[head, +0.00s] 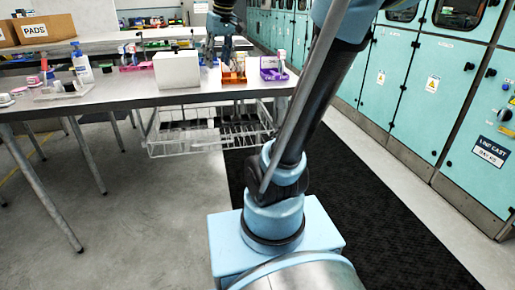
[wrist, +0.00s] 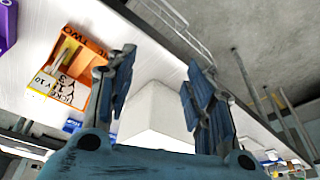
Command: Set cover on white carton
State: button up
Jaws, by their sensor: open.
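The white carton (head: 177,70) stands on the table near its front edge in the head view. It also shows as a pale box (wrist: 158,118) in the wrist view, beyond and between my fingers. My gripper (head: 226,55) is above the table to the right of the carton, in front of an orange bin. In the wrist view my gripper (wrist: 160,88) has its two fingers spread apart with nothing held between them. I cannot make out a separate cover in either view.
The orange bin (head: 234,75) with a label and a purple bin (head: 272,68) stand right of the carton. A bottle (head: 82,63) and a tray of small items are at left. A wire basket (head: 185,133) hangs under the table. Teal cabinets (head: 400,85) line the right.

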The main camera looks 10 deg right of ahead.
jog(key=s+d+f+m, duration=0.2)
jog(key=s+d+f, duration=0.2)
jog(key=s+f, duration=0.7)
jog(key=s+d+f+m+h, duration=0.1)
jog(key=s+d+f, duration=0.4)
jog(key=s+f, duration=0.6)
notch_tip(320, 180, down, 7)
jog(key=shift+s+r+m+g+h, duration=0.2)
jog(key=shift+m+g+h, duration=0.15)
jog(key=shift+m, duration=0.55)
jog(key=shift+d, duration=0.1)
